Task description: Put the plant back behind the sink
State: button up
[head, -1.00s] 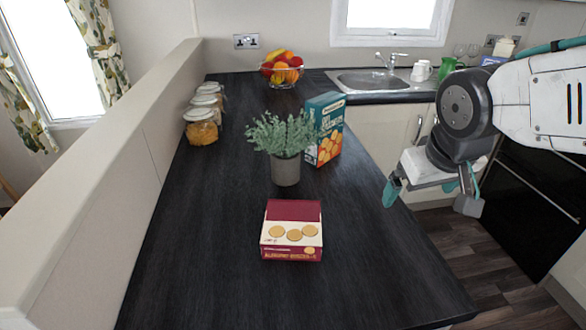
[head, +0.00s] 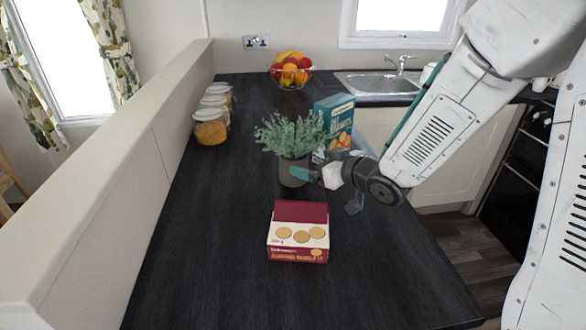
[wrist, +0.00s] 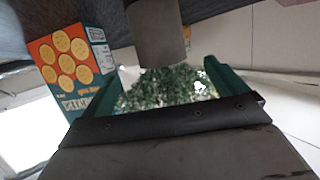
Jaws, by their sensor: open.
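The plant (head: 289,134) has bushy grey-green leaves in a grey pot (head: 286,172). It stands upright on the dark counter, left of a teal biscuit box. My gripper (head: 322,184) is open, beside the pot on its right, with one teal finger overlapping the pot in the head view. In the wrist view the picture is tipped over: the pot (wrist: 158,38) is at the top and the leaves (wrist: 165,88) show between the spread fingers (wrist: 164,70). I cannot tell if a finger touches the pot. The sink (head: 375,84) is at the back right.
The teal biscuit box (head: 338,117) stands just behind my gripper; it also shows in the wrist view (wrist: 70,62). A red biscuit box (head: 298,240) lies in front. A fruit bowl (head: 290,75) and jars (head: 211,125) stand farther back. The counter's left front is clear.

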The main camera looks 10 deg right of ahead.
aim_at(294, 156)
jog(key=x, duration=0.6)
jog(key=shift+a+r, duration=0.1)
jog(key=shift+a, duration=0.15)
jog(key=shift+w+r, duration=0.1)
jog(key=c, duration=1.6)
jog(key=shift+o, duration=0.2)
